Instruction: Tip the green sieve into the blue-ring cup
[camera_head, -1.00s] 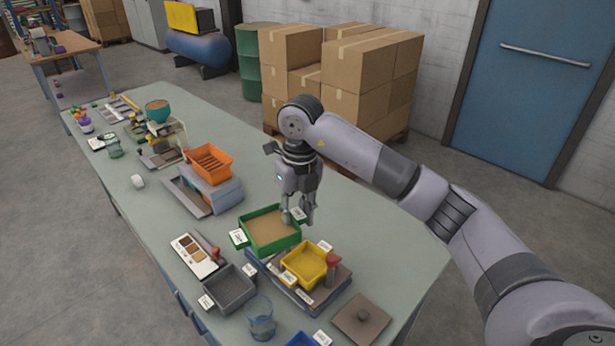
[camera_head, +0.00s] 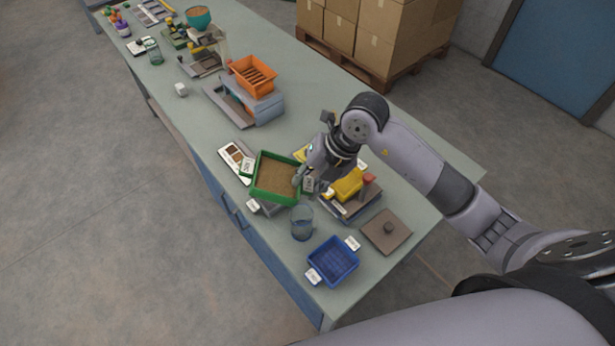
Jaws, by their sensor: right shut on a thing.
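The green sieve (camera_head: 256,181), filled with tan grainy material, is held up over the bench by its right side. My right gripper (camera_head: 300,178) is shut on that side of the sieve. The sieve looks about level and its fill stays inside. The clear cup with a bluish tint (camera_head: 302,224) stands upright on the bench, just below and right of the sieve in the picture. I cannot make out its fill clearly. My left gripper is not in view.
A yellow sieve (camera_head: 348,186) on the stacked base (camera_head: 362,208) is partly hidden by my right gripper. A grey tray (camera_head: 268,209) is mostly covered by the green sieve. A blue sieve (camera_head: 333,262) and a flat lid (camera_head: 387,232) lie near the cup. An orange sieve (camera_head: 254,77) stands farther back.

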